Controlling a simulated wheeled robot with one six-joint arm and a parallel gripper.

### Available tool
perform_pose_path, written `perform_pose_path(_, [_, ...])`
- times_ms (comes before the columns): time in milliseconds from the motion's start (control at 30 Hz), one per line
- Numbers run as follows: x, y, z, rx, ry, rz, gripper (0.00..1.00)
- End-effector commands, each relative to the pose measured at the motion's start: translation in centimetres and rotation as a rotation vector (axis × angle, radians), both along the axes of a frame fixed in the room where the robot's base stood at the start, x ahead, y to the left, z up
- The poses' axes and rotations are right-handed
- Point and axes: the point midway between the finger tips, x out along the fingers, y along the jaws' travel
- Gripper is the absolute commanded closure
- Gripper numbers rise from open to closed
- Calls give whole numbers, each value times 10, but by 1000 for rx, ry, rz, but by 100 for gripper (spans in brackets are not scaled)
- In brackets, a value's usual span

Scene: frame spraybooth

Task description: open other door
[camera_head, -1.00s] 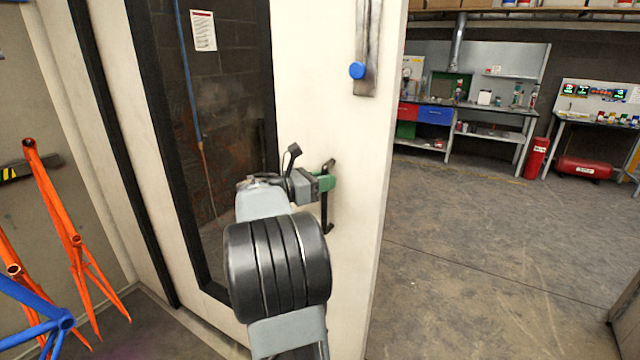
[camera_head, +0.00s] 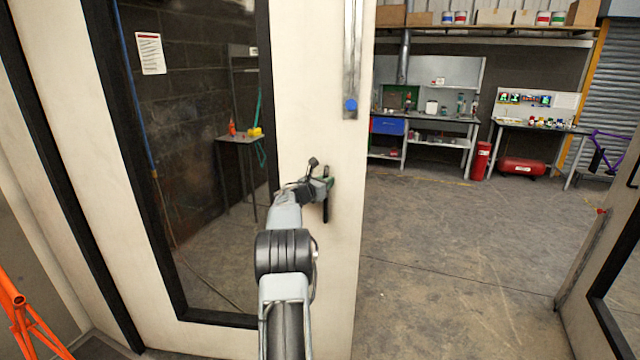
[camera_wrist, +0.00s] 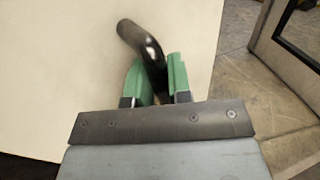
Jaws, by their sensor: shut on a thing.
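A cream door (camera_head: 342,235) with a dark-framed window (camera_head: 180,317) stands in front of me, swung partly across the view. Its black bar handle (camera_head: 326,206) is upright near the door's right edge. My gripper (camera_head: 327,184) is at the upper part of this handle. In the wrist view, the green fingers of my gripper (camera_wrist: 158,80) are on both sides of the black handle (camera_wrist: 143,42), whose curved top end shows above them. A second cream door (camera_head: 590,270) with a dark window frame stands at the right edge, apart from the first.
An orange frame (camera_head: 25,325) is at lower left. Workbenches (camera_head: 425,117), a red cylinder (camera_head: 481,161) and a red tank (camera_head: 522,166) stand at the back. The concrete floor (camera_head: 450,260) between the doors is clear.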

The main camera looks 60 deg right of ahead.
Motion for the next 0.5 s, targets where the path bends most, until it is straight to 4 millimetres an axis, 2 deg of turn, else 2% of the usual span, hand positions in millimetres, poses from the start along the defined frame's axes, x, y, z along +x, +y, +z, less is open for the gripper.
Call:
perform_pose_path(33, [4,-1,3,-4,0,12,100])
perform_pose_path(333, [1,-4,1,-3,0,10,100])
perform_pose_path(367, [1,-4,1,-3,0,10,80])
perform_pose_path(500, [-1,-5,0,-2,0,6,67])
